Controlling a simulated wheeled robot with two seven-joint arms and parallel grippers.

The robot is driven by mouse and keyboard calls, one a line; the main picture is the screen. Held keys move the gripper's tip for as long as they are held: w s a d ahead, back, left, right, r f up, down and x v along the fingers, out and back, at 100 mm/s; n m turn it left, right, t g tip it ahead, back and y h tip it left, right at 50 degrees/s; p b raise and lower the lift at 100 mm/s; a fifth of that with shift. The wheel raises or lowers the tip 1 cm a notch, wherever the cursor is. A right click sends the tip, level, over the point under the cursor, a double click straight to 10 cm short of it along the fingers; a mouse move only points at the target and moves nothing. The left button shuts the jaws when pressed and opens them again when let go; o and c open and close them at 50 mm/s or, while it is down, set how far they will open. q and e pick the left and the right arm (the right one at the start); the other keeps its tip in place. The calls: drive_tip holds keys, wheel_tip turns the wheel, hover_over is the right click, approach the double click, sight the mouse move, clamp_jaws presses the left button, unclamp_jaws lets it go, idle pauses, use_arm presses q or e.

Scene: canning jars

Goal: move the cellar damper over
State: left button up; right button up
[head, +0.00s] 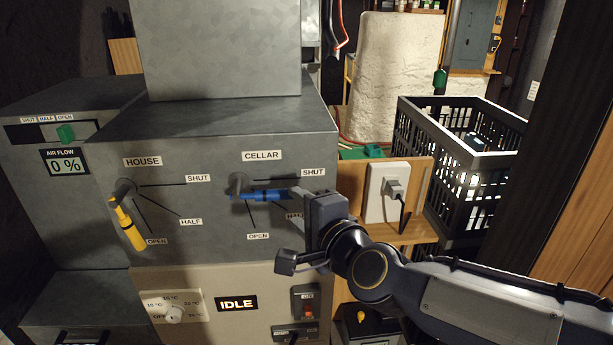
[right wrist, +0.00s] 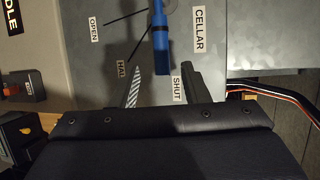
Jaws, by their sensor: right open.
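The cellar damper's blue handle (head: 262,196) sits on a grey pivot (head: 238,183) below the CELLAR label (head: 262,155). It points right, between the SHUT label (head: 313,172) and the partly hidden HALF label (head: 294,215). My right gripper (head: 294,206) is open at the handle's free end. In the right wrist view the end of the blue handle (right wrist: 161,55) lies between the two spread fingertips of the gripper (right wrist: 161,78). My left gripper is not in view.
The yellow HOUSE handle (head: 127,224) hangs down near its OPEN label. The air flow display (head: 65,166) reads 0 %, and a panel below reads IDLE (head: 237,303). A plugged outlet (head: 388,192) and a black crate (head: 466,160) stand to the right.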

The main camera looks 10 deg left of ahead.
sight(283, 197)
drive_tip(key=x, duration=0.8)
drive_tip(key=shift+r, duration=0.1)
drive_tip(key=shift+s, duration=0.1)
clamp_jaws()
